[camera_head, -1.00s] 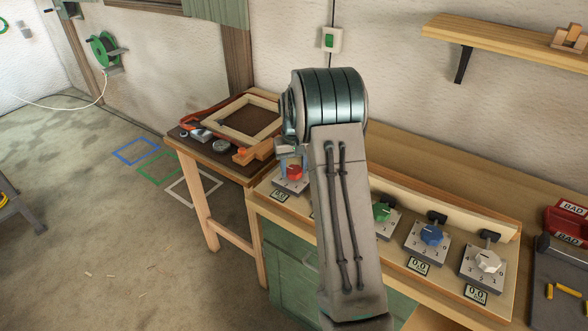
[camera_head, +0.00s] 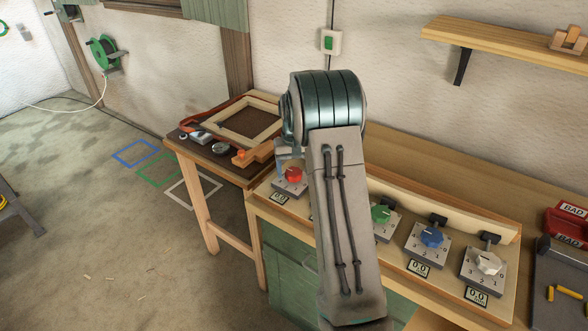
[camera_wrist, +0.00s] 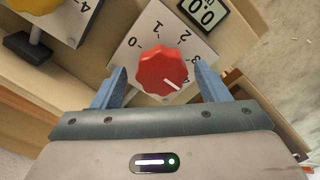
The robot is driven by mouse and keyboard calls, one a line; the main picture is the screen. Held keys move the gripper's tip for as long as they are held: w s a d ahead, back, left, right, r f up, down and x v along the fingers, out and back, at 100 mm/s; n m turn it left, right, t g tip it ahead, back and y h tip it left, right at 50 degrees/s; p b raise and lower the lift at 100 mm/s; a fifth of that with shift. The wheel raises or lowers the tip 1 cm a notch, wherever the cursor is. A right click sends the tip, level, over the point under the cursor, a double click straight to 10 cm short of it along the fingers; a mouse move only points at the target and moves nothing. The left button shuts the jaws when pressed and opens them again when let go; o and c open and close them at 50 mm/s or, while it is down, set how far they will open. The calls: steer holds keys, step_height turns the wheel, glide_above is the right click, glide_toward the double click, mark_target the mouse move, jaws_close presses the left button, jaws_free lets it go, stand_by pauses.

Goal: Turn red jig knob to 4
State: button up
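The red knob (camera_head: 293,175) sits on a pale plate at the left end of the row of knobs. In the wrist view the red knob (camera_wrist: 160,68) is near the centre. In the head view my gripper (camera_head: 290,157) is just above the red knob, partly hidden by my arm.
Green (camera_head: 381,213), blue (camera_head: 431,237) and white (camera_head: 488,262) knobs stand to the right along the bench. A small display (camera_wrist: 208,10) lies beside the red knob's plate. A side table (camera_head: 183,147) with a wooden frame is at the left. A shelf (camera_head: 500,42) hangs at upper right.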

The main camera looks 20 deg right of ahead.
mark_target(294, 171)
step_height(294, 171, up, 14)
steer(key=b, duration=0.1)
stand_by(0.5)
steer(key=shift+f, duration=0.1)
steer(key=s+a+r, duration=0.4)
steer(key=s+a, duration=0.1)
steer(key=s, duration=0.3)
steer(key=s+a+f+t, duration=0.1)
steer(key=s+a, duration=0.1)
steer(key=s, duration=0.6)
steer(key=s+a+f+n+t, duration=0.1)
steer(key=s+a+f, duration=0.1)
steer(key=s, duration=0.6)
steer(key=s+a+f+n+t, duration=0.1)
steer(key=s+a, duration=0.3)
steer(key=s, duration=0.5)
steer(key=shift+f, duration=0.6)
